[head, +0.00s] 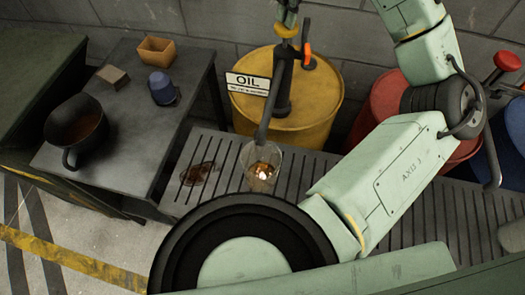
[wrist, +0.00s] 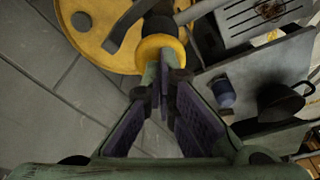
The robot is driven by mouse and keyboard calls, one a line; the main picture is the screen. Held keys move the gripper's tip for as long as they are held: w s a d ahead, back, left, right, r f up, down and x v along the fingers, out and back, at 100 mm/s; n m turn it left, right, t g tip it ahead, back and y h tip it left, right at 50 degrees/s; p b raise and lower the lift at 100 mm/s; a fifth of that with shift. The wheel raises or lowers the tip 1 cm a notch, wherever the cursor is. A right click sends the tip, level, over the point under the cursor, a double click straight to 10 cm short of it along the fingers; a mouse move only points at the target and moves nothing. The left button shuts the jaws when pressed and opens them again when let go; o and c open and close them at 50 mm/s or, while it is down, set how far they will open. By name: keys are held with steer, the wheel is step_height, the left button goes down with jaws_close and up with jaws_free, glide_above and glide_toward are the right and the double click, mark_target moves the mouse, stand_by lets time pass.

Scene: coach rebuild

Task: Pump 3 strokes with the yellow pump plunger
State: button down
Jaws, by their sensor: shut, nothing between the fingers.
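The yellow pump plunger (head: 286,30) tops the dark pump (head: 284,90) on the yellow oil drum (head: 312,118). In the wrist view the plunger (wrist: 160,48) shows as a round yellow knob just past my fingertips. My gripper (wrist: 163,82) is shut and empty, its tips at or just above the knob; I cannot tell whether they touch. In the head view my gripper (head: 288,15) is partly cut off by the top edge, directly over the plunger. The pump's spout points down to a clear cup (head: 261,172) with some amber liquid on the slatted grate.
A white OIL sign (head: 247,84) and an orange-red handle (head: 306,42) are at the pump. Red (head: 388,100) and blue drums stand right. A dark table (head: 125,135) at left holds a pot (head: 76,128), a blue container (head: 162,88) and boxes. A dark spill (head: 197,174) lies beside the cup.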

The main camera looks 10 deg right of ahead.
steer(key=shift+r, duration=2.2)
steer(key=shift+f, duration=0.1)
steer(key=shift+f+b, duration=1.15)
steer(key=shift+f, duration=2.5)
step_height(320, 180, up, 3)
steer(key=p, duration=0.2)
steer(key=shift+f+p, duration=0.1)
steer(key=shift+p, duration=0.2)
steer(key=shift+r, duration=2.35)
step_height(320, 180, up, 6)
